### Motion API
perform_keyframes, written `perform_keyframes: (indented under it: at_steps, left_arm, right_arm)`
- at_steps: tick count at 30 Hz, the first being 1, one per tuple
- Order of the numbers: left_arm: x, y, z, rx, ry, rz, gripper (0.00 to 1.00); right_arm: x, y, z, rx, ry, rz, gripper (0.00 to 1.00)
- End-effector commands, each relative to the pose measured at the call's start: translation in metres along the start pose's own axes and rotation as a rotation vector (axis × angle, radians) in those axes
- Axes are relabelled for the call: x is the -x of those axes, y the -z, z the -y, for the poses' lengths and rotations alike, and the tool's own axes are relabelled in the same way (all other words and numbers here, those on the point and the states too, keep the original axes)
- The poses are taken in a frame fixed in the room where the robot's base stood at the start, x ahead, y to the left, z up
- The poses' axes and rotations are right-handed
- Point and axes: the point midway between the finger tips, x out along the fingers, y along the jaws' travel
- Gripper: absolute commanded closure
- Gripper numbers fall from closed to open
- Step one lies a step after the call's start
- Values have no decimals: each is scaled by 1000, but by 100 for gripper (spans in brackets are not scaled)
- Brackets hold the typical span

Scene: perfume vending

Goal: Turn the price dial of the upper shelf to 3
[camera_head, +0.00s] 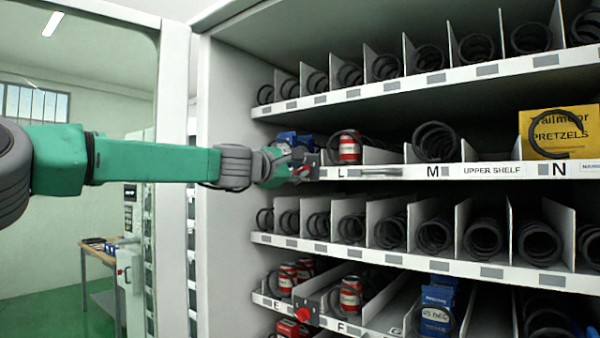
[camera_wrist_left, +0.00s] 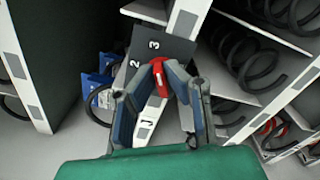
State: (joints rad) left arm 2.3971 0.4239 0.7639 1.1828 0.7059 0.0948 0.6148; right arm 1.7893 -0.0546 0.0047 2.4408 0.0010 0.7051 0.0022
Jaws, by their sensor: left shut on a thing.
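The upper shelf (camera_head: 490,170) carries the letters L, M and N and an "UPPER SHELF" label on its front edge. Its price dial is a red knob (camera_wrist_left: 158,78) on a dark plate (camera_wrist_left: 175,48) marked with a 2 and a 3, at the shelf's left end. My left gripper (camera_head: 298,168) reaches in from the left and is shut on the red knob; the fingers (camera_wrist_left: 160,72) also show in the left wrist view. The knob's upper end lies near the 3; its exact setting is partly hidden by the fingers. My right gripper is in neither view.
A red can (camera_head: 350,148) and blue packs (camera_head: 288,137) stand on the upper shelf near my gripper. A yellow pretzels box (camera_head: 550,132) is at the right. Another red dial (camera_head: 303,315) is on a lower shelf. The glass door (camera_head: 90,60) stands open at left.

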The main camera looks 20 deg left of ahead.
Motion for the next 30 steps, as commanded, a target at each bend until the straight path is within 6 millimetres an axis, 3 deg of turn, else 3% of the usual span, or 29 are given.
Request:
perform_keyframes:
  at_steps: [6, 8, 9, 20, 26, 30]
  left_arm:
    - [-1, 1, 2, -3, 4, 0, 100]
    - [-1, 1, 3, -2, 4, 0, 76]
    - [-1, 1, 3, -2, 4, 0, 71]
    - [2, 1, 1, 0, 2, -1, 71]
    - [27, 1, 0, 4, 1, 0, 71]
    - [56, 2, 0, 2, 2, 1, 71]
  right_arm:
    - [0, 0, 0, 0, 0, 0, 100]
    - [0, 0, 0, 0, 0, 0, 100]
    - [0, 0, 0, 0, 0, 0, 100]
    - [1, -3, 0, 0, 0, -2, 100]
    - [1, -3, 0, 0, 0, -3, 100]
    - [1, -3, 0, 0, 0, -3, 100]
